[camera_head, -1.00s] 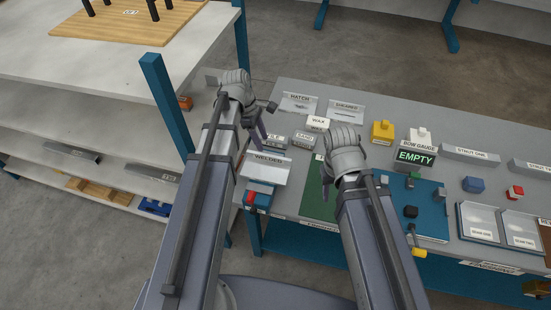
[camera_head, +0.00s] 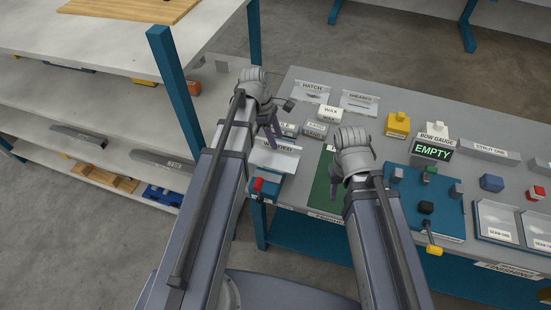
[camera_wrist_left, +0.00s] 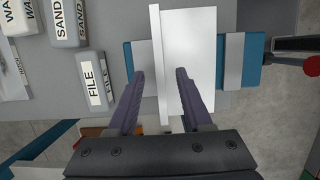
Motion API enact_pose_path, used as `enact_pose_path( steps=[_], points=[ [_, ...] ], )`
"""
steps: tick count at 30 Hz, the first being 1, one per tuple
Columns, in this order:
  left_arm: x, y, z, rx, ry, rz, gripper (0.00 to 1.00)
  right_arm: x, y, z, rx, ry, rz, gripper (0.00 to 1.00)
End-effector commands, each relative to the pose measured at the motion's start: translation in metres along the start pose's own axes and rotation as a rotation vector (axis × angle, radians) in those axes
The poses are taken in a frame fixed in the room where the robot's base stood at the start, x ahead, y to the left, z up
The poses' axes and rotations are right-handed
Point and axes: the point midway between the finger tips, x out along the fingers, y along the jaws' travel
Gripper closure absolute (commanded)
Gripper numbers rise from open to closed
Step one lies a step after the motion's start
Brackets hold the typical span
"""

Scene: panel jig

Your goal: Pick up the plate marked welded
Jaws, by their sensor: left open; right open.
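The plate marked welded (camera_head: 283,161) is a pale sheet with an upright labelled flange, lying on a small blue fixture (camera_head: 266,189) at the table's left end. Its label is partly hidden by my left gripper (camera_head: 274,134) in the head view. In the left wrist view the plate (camera_wrist_left: 193,45) lies beneath my left gripper (camera_wrist_left: 160,76). The fingers are open, one on each side of the flange; I cannot tell whether they touch it. My right gripper (camera_head: 336,182) is open and empty over the green mat (camera_head: 321,189).
A red-knobbed lever (camera_head: 258,184) stands on the fixture's near side. File, sand and wax blocks (camera_wrist_left: 94,80) sit close beside the plate. Hatch (camera_head: 311,90) and sheared holders stand behind. A blue board (camera_head: 440,222) with pegs lies to the right. A blue shelf post (camera_head: 176,90) rises at left.

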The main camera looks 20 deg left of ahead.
Motion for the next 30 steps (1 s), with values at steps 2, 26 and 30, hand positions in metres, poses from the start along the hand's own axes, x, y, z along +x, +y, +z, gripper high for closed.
enact_pose_path(
  steps=[2, 26, 30],
  points=[
    [0.017, 0.0, -0.002, 0.001, 0.0, 0.0, 0.5, 0.017, -0.002, -0.001, 0.0, 0.0, 0.0, 0.55],
    [0.022, 0.0, 0.0, 0.0, 0.0, 0.0, 0.98, 0.022, -0.002, -0.001, 0.0, 0.0, 0.0, 0.55],
    [0.022, 0.0, 0.0, 0.0, 0.0, 0.0, 1.0, 0.022, -0.002, -0.001, 0.0, 0.0, 0.0, 0.55]
  ],
)
